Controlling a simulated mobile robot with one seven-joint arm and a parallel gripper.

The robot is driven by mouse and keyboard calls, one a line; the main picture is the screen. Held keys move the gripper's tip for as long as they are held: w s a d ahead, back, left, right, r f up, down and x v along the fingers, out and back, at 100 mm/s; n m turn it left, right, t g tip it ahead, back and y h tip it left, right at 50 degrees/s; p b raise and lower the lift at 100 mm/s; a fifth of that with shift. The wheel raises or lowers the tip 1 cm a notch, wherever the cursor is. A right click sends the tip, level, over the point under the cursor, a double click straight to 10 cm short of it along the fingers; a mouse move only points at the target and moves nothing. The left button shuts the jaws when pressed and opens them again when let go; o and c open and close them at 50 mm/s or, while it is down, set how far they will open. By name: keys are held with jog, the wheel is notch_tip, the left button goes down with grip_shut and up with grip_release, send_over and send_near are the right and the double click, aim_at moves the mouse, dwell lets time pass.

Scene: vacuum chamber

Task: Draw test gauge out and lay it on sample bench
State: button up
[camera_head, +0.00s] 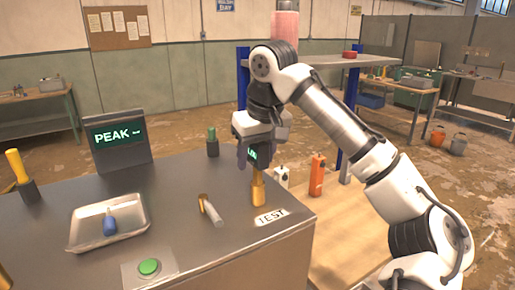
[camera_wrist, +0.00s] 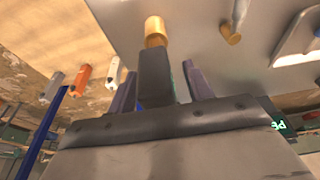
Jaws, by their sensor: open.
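The test gauge (camera_wrist: 155,75), a dark block with a small green display, stands upright on a brass fitting (camera_head: 258,188) beside the TEST label (camera_head: 271,216) on the grey metal-topped counter (camera_head: 180,185). My gripper (camera_head: 250,152) reaches down over it from above. In the wrist view the dark fingers (camera_wrist: 160,88) lie on either side of the gauge body, apart from each other. Whether either finger touches it, I cannot tell. The brass fitting also shows beyond the gauge in the wrist view (camera_wrist: 155,28). No bench is marked as the sample bench.
A brass-and-white piece (camera_head: 211,210), a metal tray (camera_head: 80,238) holding a blue item, a green button (camera_head: 149,267) and a PEAK display (camera_head: 118,138) are on the counter. Orange (camera_head: 317,175) and white (camera_head: 281,177) units stand right. Workbenches stand left (camera_head: 40,95) and right (camera_head: 405,86).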

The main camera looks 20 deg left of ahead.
grip_shut()
jog(key=shift+r, duration=4.05)
